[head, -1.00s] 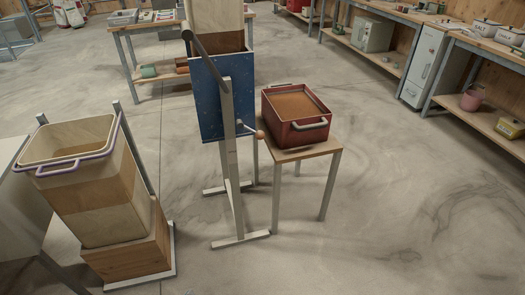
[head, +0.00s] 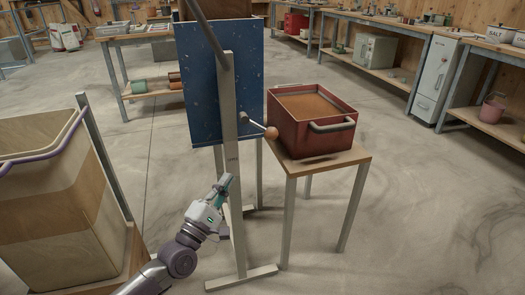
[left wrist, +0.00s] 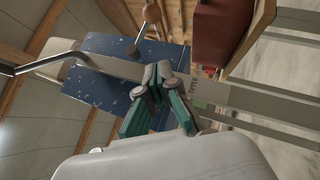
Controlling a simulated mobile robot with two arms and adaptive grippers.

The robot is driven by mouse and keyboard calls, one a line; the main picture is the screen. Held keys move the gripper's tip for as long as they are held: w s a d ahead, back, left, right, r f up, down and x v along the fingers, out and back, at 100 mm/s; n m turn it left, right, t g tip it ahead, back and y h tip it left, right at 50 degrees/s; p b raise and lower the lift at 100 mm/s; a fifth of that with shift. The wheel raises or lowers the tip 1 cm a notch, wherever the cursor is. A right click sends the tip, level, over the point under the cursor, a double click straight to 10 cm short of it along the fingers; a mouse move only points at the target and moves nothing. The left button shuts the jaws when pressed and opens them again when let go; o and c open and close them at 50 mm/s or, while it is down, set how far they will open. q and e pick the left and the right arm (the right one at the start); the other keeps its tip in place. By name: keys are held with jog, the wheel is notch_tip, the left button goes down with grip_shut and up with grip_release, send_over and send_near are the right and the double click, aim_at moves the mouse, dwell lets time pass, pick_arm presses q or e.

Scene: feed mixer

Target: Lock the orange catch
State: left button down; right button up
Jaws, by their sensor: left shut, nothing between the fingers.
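An orange-brown ball knob (head: 271,132) sits on a thin rod beside the grey post (head: 234,200) of the stand that holds a blue speckled box (head: 222,80). It is the only orange-toned handle that I see; I cannot tell whether it is the catch. It also shows at the top of the left wrist view (left wrist: 152,12). My left gripper (head: 225,182) is shut and empty, in front of or beside the post, below the knob. In the left wrist view its teal fingers (left wrist: 158,72) meet over the post, hiding part of it. My right gripper is not in view.
A red bin (head: 312,125) of brown material stands on a small table (head: 330,158) right of the post. A wooden hopper with a purple rim (head: 40,163) stands at left. Workbenches line the back. Floor at lower right is clear.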

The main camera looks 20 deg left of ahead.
pick_arm(q)
jog(key=shift+s+r, duration=0.1)
send_near(260, 127)
jog(key=w+a+f, duration=0.1)
jog(key=w+f, duration=0.1)
jog(key=w, duration=0.2)
jog(key=shift+w+d+r, duration=0.45)
jog(key=shift+w+d, duration=0.15)
jog(key=shift+d, duration=0.2)
jog(key=shift+w+d+r, duration=0.45)
jog(key=shift+w+d, duration=0.15)
jog(key=shift+d, duration=0.15)
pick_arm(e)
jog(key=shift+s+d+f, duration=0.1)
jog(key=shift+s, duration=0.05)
